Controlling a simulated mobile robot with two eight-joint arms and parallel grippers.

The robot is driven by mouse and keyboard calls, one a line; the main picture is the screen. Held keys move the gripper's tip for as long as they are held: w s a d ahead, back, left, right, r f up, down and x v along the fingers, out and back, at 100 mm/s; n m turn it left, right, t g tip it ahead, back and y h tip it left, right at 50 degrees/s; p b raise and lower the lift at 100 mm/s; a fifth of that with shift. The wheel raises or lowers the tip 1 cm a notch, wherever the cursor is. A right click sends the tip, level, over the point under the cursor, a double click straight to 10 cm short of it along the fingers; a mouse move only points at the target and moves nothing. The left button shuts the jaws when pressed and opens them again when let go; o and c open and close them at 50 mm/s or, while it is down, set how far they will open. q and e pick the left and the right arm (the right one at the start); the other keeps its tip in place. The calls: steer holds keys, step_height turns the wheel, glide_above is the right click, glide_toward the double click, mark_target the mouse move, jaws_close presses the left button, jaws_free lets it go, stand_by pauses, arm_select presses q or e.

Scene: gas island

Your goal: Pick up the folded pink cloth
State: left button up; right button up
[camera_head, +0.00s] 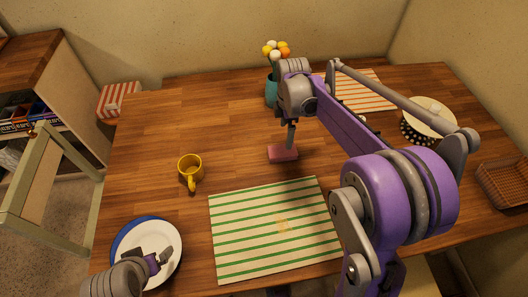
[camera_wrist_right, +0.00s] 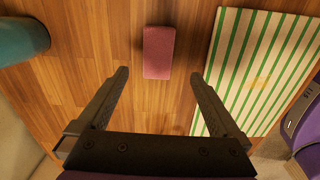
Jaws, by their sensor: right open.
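The folded pink cloth (camera_head: 283,153) lies flat on the wooden table, just beyond the green-striped placemat. In the right wrist view the cloth (camera_wrist_right: 158,52) is a small pink block ahead of the fingertips and between their lines. My right gripper (camera_wrist_right: 160,78) is open and empty, with the cloth apart from both fingers. In the head view my right gripper (camera_head: 290,137) points down above the cloth, and my arm hides part of the table. My left gripper (camera_head: 157,259) is low at the left, over the blue-rimmed plate; its jaw opening is unclear.
The green-striped placemat (camera_head: 240,235) lies in front of the cloth. A yellow mug (camera_head: 190,168) stands to the left. A teal vase (camera_head: 271,91) with flowers stands behind; it also shows in the wrist view (camera_wrist_right: 22,40). The white plate (camera_head: 172,276) is at front left. Table between mug and cloth is clear.

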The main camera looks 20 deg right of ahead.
mark_target(283, 150)
steer(key=f, duration=1)
steer(key=shift+w+a+f, duration=0.15)
steer(key=shift+w+f, duration=0.05)
steer(key=shift+f, duration=0.2)
steer(key=c, duration=1.4)
step_height(283, 150, up, 10)
steer(key=shift+r, duration=0.1)
steer(key=o, duration=0.8)
steer(key=shift+c, duration=0.2)
steer(key=c, duration=0.6)
